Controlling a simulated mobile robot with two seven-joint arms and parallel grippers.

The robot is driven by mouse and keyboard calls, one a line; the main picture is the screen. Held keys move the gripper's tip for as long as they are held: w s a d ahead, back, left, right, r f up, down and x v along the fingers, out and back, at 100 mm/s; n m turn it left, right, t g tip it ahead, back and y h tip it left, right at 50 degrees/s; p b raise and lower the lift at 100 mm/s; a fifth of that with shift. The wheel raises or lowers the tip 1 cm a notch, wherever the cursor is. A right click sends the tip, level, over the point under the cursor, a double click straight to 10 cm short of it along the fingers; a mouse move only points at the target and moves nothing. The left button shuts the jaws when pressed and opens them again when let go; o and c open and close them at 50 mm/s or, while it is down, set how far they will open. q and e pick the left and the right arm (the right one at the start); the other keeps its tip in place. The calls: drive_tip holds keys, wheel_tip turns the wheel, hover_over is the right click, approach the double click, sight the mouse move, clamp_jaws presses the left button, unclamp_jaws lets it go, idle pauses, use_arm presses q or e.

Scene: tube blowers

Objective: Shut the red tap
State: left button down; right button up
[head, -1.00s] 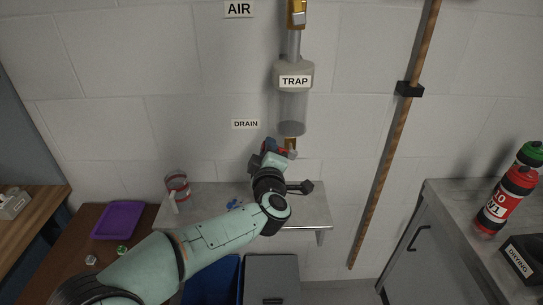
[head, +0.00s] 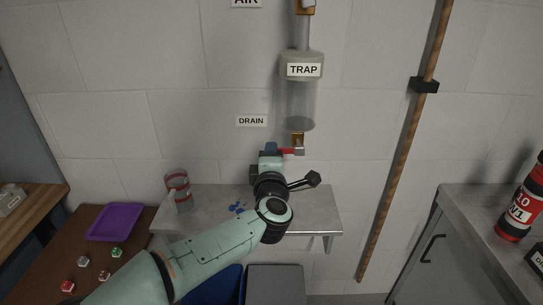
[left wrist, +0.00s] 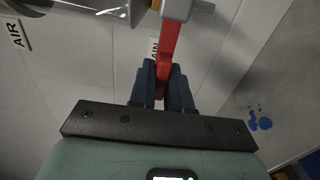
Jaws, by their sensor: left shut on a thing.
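The red tap (head: 287,151) is the lever of the drain valve below the clear trap (head: 301,103) on the wall. In the head view the lever points left from the valve, roughly level. My left gripper (head: 271,149) is at the lever's left end. In the left wrist view the red lever (left wrist: 168,45) runs down between the dark fingers of my left gripper (left wrist: 163,80), which are shut on it. The gripper body hides part of the lever's end. My right gripper is not in view.
A grey shelf (head: 215,208) with blue spots and a red-banded measuring jug (head: 178,190) lies below. A purple tray (head: 115,222) and several small dice-like blocks are at left.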

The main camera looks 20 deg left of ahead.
use_arm(q)
drive_tip(key=c, duration=1.2)
unclamp_jaws()
drive_tip(key=shift+o, duration=0.2)
drive_tip(key=shift+s, duration=0.1)
drive_tip(key=v, duration=1.3)
drive_tip(key=shift+b, duration=0.4)
drive_tip(key=shift+s+d, duration=0.1)
